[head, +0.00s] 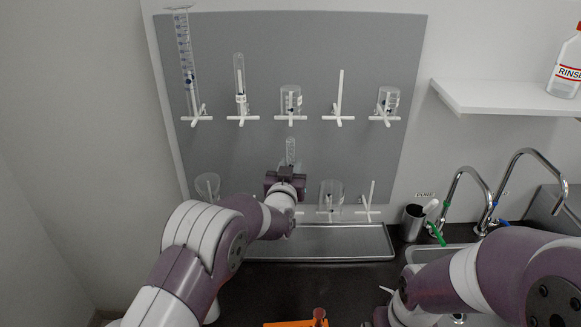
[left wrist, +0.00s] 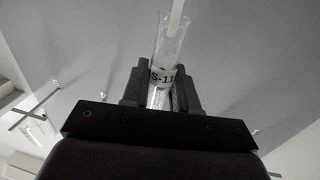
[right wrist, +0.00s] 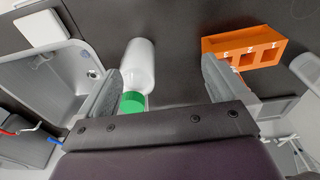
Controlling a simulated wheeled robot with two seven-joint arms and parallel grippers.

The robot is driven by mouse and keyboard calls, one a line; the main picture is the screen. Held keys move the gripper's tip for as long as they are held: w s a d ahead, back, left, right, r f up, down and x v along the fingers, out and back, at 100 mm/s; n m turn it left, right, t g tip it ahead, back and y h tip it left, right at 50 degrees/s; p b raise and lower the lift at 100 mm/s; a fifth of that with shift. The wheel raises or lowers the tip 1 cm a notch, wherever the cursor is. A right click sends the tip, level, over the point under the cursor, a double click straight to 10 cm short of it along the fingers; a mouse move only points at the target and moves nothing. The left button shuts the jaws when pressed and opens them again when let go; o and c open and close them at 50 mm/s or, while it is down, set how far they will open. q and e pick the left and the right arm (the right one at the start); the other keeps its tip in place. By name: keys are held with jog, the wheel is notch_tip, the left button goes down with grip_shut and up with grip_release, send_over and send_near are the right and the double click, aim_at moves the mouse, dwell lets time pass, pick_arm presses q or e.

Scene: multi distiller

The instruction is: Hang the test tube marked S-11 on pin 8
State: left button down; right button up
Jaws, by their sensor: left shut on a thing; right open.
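My left gripper (head: 287,177) is shut on a clear test tube (head: 290,150) in front of the lower row of the board. In the left wrist view the tube (left wrist: 163,75) sits between the fingers and its label reads S-11. A white pin (left wrist: 177,18) overlaps the tube's far end there; I cannot tell if it is inside or behind the tube. The pin base behind my left gripper is mostly hidden, and no pin numbers are readable. My right gripper (right wrist: 160,85) is open and empty.
The grey board (head: 300,60) holds glassware on pins in two rows. A beaker (head: 331,193) hangs right of my left gripper, another (head: 207,185) left. A metal tray (head: 330,240) lies below. An orange rack (right wrist: 243,47) and a green-capped bottle (right wrist: 138,72) are near my right gripper.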

pick_arm(q)
jog(key=shift+f+b, duration=3.95)
jog(key=shift+f, duration=0.65)
pick_arm(e)
notch_tip(320, 180, down, 8)
jog(key=shift+f, duration=0.1)
pick_arm(q)
jog(key=c, duration=0.8)
grip_release()
pick_arm(e)
notch_tip(320, 180, down, 2)
jog(key=shift+f+b, duration=0.1)
jog(key=shift+b, duration=0.95)
pick_arm(q)
jog(key=s, duration=0.4)
jog(key=s+a, duration=0.1)
jog(key=s, duration=0.3)
jog(key=s+a, duration=0.1)
jog(key=s, duration=0.3)
jog(key=shift+s, duration=0.3)
